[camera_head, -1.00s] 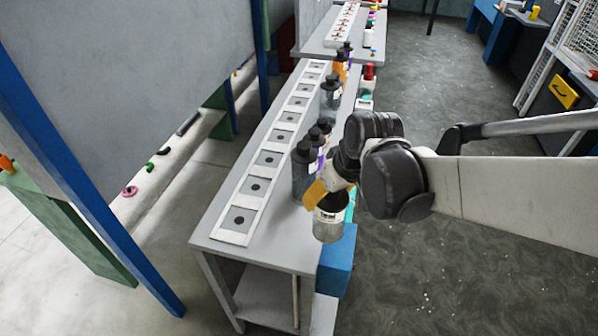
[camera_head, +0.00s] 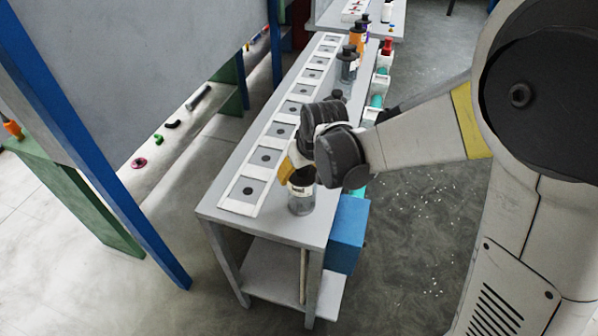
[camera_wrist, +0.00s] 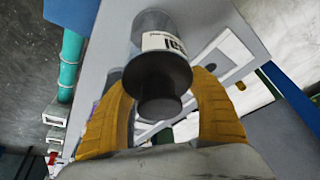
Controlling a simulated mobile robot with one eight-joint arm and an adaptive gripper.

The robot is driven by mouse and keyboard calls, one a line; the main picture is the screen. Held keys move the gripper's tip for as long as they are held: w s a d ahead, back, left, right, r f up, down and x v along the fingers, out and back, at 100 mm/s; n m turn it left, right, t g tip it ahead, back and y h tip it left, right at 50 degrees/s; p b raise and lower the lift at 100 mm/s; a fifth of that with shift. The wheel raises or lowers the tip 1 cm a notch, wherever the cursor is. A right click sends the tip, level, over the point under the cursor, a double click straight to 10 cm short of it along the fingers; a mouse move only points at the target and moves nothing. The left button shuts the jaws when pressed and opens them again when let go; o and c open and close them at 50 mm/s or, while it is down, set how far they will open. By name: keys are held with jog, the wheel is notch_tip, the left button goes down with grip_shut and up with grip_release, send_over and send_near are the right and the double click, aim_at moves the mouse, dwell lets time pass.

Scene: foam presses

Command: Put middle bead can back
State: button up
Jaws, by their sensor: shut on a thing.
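My gripper (camera_head: 291,172) is shut on a bead can (camera_head: 301,198) with a clear grey body, a white label and a black cap. In the wrist view the yellow fingers (camera_wrist: 160,82) close around the can's black cap (camera_wrist: 158,78), with its label (camera_wrist: 160,41) beyond. The can is upright at the near right end of the grey table (camera_head: 262,226). I cannot tell whether its base touches the tabletop. Other bottles, such as a black-capped one (camera_head: 347,66), stand farther back along the right side. My wrist hides part of that row.
A white strip (camera_head: 241,208) of grey squares with dark dots runs along the table's left side. A blue box (camera_head: 347,235) hangs at the right edge. A blue post (camera_head: 107,178) and a grey panel (camera_head: 150,60) stand to the left.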

jog(key=shift+r, duration=0.1)
jog(key=shift+f, duration=0.25)
jog(key=o, duration=1.5)
jog(key=shift+c, duration=0.2)
jog(key=shift+r, duration=0.15)
